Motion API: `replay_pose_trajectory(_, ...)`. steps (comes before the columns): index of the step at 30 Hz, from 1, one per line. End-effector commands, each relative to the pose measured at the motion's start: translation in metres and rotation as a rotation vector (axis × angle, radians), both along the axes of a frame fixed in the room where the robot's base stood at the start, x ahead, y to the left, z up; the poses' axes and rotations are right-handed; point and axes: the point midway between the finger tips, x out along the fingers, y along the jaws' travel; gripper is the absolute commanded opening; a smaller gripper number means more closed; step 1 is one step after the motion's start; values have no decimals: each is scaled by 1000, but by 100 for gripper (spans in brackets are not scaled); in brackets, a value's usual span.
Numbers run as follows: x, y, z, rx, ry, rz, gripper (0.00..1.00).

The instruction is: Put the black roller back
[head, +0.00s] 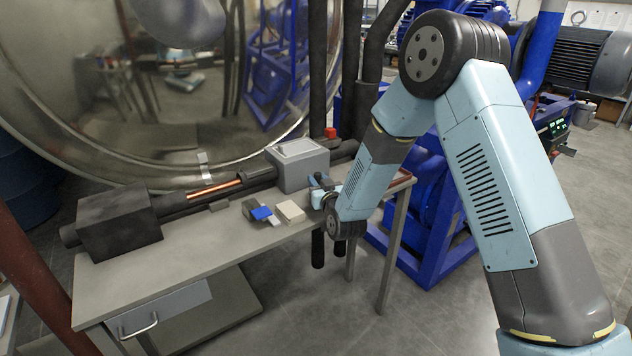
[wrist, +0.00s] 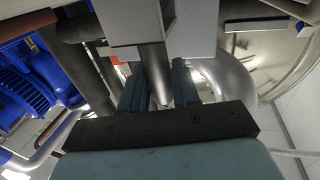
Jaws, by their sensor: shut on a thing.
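My gripper (head: 318,182) is at the right part of the workbench, just in front of the grey box, with my arm reaching in from the right. In the wrist view my two blue-grey fingers (wrist: 158,85) stand on either side of a dark grey cylinder (wrist: 155,72), which seems to be the black roller, shut between them. Its far end runs behind a grey box-shaped part (wrist: 150,22). In the head view the roller between my fingers is hidden or too small to make out. A dark rounded cylinder (head: 318,250) hangs below the bench's front edge; I cannot tell whether it is the same piece.
On the workbench (head: 190,280) a dark pipe with a copper section (head: 215,187) runs between a black block (head: 118,222) and the grey box (head: 298,165). A blue-marked tool (head: 262,214) and a beige block (head: 290,212) lie near my gripper. The front-left benchtop is clear.

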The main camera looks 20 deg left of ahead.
Motion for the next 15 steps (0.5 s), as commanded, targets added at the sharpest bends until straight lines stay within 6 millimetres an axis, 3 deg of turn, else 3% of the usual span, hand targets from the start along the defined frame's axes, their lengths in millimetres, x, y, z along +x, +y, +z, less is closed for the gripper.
replay_pose_trajectory(1,0,0,-1,0,0,0,0)
replay_pose_trajectory(2,0,0,-1,-1,1,0,32)
replay_pose_trajectory(3,0,0,-1,0,0,0,36)
replay_pose_trajectory(9,0,0,-1,0,0,0,55)
replay_pose_trajectory(15,0,0,-1,0,0,0,56)
